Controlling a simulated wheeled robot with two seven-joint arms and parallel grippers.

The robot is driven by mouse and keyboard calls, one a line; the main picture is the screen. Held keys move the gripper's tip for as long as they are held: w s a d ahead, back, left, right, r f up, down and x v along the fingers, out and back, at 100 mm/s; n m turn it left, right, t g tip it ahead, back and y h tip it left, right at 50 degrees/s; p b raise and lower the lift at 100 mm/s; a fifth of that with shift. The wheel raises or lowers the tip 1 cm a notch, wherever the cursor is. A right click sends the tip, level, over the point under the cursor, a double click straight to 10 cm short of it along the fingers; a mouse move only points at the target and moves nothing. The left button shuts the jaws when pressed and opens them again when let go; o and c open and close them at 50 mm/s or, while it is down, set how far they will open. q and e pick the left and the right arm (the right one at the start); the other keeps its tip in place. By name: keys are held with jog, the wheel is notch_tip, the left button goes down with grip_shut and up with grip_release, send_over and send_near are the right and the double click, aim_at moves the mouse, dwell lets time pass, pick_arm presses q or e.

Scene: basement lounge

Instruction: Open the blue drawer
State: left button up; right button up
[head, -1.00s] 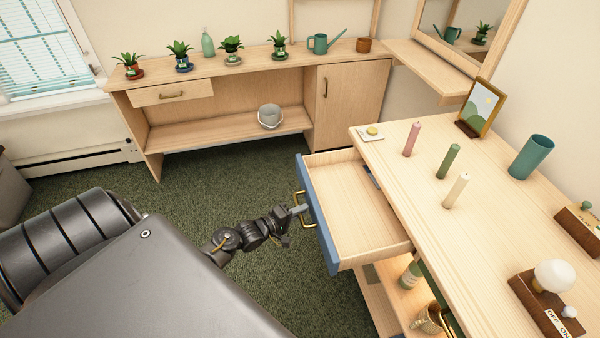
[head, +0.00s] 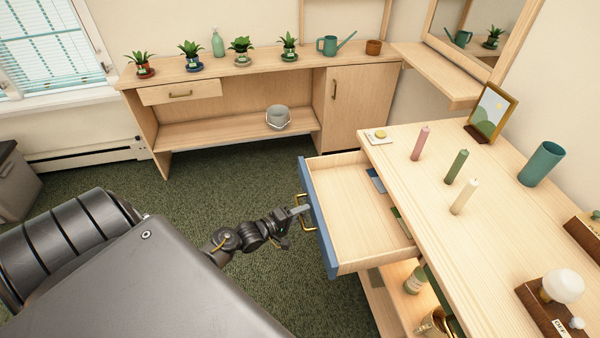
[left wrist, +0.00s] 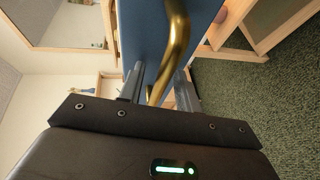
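The blue drawer (head: 319,225) is pulled well out of the wooden desk, its open wooden inside showing. Its brass handle (head: 303,198) is on the blue front, and it shows large in the left wrist view (left wrist: 179,35). My left gripper (head: 301,211) is at the handle, its fingers on either side of the bar (left wrist: 160,82). It appears shut on the handle, though the wrist view shows some space beside the bar. My right gripper is not in view.
The desk (head: 415,180) holds candles (head: 457,166), a teal cup (head: 541,164), a picture frame (head: 491,112) and a lamp (head: 560,284). Flat items (head: 376,181) lie inside the drawer. A sideboard (head: 250,88) with plants stands behind. Green carpet (head: 215,195) is clear between.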

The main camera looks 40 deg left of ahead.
pick_arm(q)
jog(key=v, duration=1)
jog(key=shift+s+b, duration=0.35)
jog(key=shift+b, duration=0.05)
jog(key=shift+a+r, duration=0.1)
jog(key=shift+r, duration=0.05)
